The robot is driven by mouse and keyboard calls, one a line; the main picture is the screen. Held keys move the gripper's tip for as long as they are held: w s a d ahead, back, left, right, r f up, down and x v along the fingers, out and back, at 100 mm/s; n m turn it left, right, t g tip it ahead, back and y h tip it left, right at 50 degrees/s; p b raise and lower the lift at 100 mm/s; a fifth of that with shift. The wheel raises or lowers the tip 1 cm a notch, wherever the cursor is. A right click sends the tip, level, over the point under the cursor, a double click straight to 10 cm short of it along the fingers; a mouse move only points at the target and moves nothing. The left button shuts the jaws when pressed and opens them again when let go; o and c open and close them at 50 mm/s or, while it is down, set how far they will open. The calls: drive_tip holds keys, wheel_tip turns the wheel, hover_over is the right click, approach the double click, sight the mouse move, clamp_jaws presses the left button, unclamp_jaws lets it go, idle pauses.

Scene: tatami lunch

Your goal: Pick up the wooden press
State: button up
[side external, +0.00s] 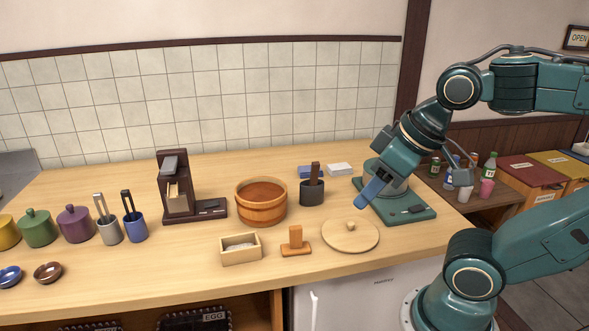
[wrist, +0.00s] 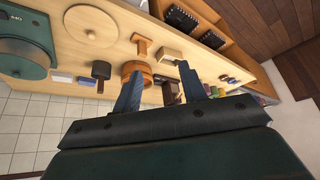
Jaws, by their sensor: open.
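The wooden press (side external: 296,242), an orange-brown block with an upright handle, stands near the front edge of the counter, between the small wooden box and the round wooden lid. It also shows in the wrist view (wrist: 141,45), beyond the fingertips. My gripper (side external: 366,198) is open and empty, with blue fingers, raised at the right, above and to the right of the press and apart from it. In the wrist view my gripper (wrist: 159,84) has its two fingers spread with nothing held between them.
The wooden box (side external: 240,258) is left of the press, the round lid (side external: 350,243) right of it. A green machine (side external: 424,213) is at the right.

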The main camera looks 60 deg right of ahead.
drive_tip(key=m+g+y, duration=0.2)
drive_tip(key=m+y, duration=0.1)
drive_tip(key=m, duration=2.5)
approach(298, 227)
drive_tip(key=shift+d+r, duration=0.15)
drive_tip(key=shift+r, duration=0.3)
drive_tip(key=shift+w, duration=0.1)
drive_tip(key=shift+x, duration=4.3)
drive_tip(key=shift+f, duration=0.1)
drive_tip(key=shift+x, duration=2.45)
